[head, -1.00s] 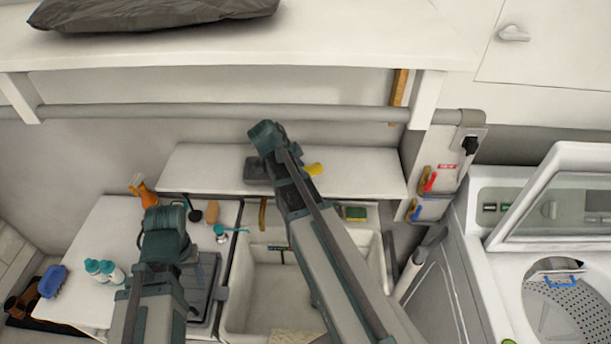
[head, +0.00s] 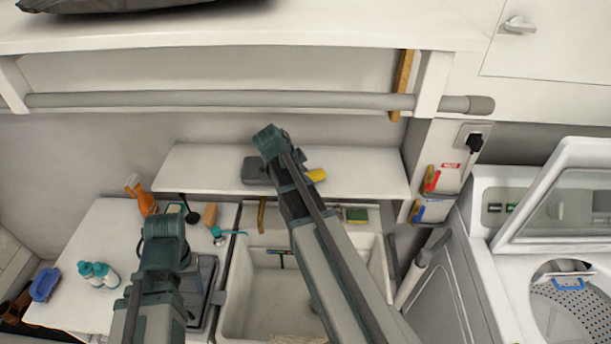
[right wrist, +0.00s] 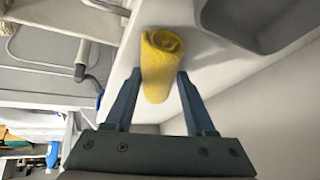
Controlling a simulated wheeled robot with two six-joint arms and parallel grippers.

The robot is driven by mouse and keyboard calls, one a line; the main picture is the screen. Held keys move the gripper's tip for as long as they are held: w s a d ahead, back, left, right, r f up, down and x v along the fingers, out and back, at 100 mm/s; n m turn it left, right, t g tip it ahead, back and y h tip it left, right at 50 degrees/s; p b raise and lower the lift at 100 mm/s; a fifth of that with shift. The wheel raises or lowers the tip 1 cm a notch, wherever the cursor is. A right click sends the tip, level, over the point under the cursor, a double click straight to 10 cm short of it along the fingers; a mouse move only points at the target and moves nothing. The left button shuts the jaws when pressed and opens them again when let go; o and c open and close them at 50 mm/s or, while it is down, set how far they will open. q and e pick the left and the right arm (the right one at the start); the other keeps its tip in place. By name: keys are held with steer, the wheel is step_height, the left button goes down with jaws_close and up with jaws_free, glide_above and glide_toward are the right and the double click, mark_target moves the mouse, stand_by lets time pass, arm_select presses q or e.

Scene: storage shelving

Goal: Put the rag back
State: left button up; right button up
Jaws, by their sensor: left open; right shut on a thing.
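The rag is a yellow roll (right wrist: 160,62), seen in the right wrist view between the fingertips of my right gripper (right wrist: 158,76). My right gripper is shut on it. In the head view the yellow rag (head: 316,175) shows beside my right arm at the white shelf (head: 215,165); my arm hides the right fingers there. I cannot tell whether the rag touches the shelf. My left gripper (head: 165,228) hangs over the white counter left of the sink, with its fingers hidden from view.
A grey tray (head: 255,171) stands on the shelf beside the rag. Below are the sink (head: 262,305), a sponge (head: 357,215), an orange spray bottle (head: 141,194) and white bottles (head: 99,273). A grey pipe (head: 220,101) runs above. The open washing machine (head: 570,315) stands right.

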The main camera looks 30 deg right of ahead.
steer(key=o, duration=1)
steer(key=shift+o, duration=0.2)
steer(key=p+v, duration=1)
steer(key=v, duration=0.2)
steer(key=shift+p, duration=0.35)
steer(key=shift+r, duration=0.1)
steer(key=s+a+f+n+y, duration=0.1)
steer(key=s+a+n+y, duration=0.1)
steer(key=s+a+n, duration=0.6)
steer(key=s+a+f+n+g+y, duration=0.1)
steer(key=s+a+f+n+y, duration=0.1)
steer(key=s+a+n, duration=0.6)
steer(key=a+n+y, duration=0.1)
steer(key=a+n, duration=0.6)
steer(key=shift+a+n, duration=0.4)
steer(key=shift+f, duration=0.1)
